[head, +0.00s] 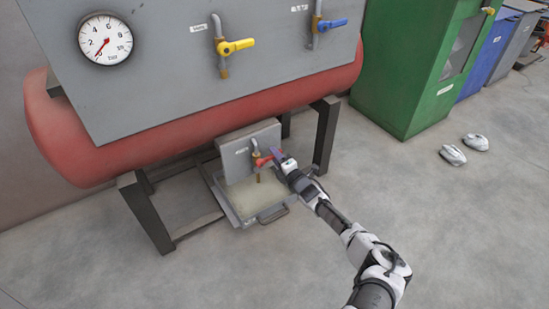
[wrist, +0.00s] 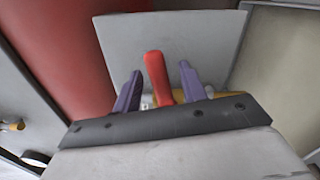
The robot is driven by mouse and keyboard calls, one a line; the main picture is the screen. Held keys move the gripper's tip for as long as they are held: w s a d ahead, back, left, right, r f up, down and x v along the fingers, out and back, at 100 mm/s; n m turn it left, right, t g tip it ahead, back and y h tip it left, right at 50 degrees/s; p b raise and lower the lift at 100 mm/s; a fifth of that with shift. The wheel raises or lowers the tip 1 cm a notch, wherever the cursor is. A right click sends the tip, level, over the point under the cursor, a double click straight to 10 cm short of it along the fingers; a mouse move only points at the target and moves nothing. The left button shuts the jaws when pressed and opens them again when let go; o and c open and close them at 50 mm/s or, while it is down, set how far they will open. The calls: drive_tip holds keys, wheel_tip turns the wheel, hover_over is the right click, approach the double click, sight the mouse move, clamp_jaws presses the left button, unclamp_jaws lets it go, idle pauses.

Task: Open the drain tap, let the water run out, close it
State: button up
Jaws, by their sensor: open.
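The drain tap has a red lever (head: 263,160) and a brass body, mounted on a small grey panel (head: 240,150) below the red tank (head: 150,135). In the head view the lever points to the right, toward my gripper (head: 281,159). In the wrist view the red lever (wrist: 158,78) stands between the two purple fingers of my gripper (wrist: 161,88). The fingers are open, with a gap on each side of the lever. A shallow tray (head: 236,217) with a pale inside sits under the tap spout. I cannot make out running water.
Above are a yellow-handled valve (head: 236,46), a blue-handled valve (head: 331,24) and a dial gauge (head: 105,40) on the grey board. Dark tank legs (head: 325,135) (head: 146,212) flank the tray. A green cabinet (head: 408,75) stands at right. Open floor lies in front.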

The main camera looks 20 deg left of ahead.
drive_tip(key=shift+w+a, duration=0.45)
drive_tip(key=shift+a, duration=0.1)
drive_tip(key=shift+c, duration=0.3)
clamp_jaws()
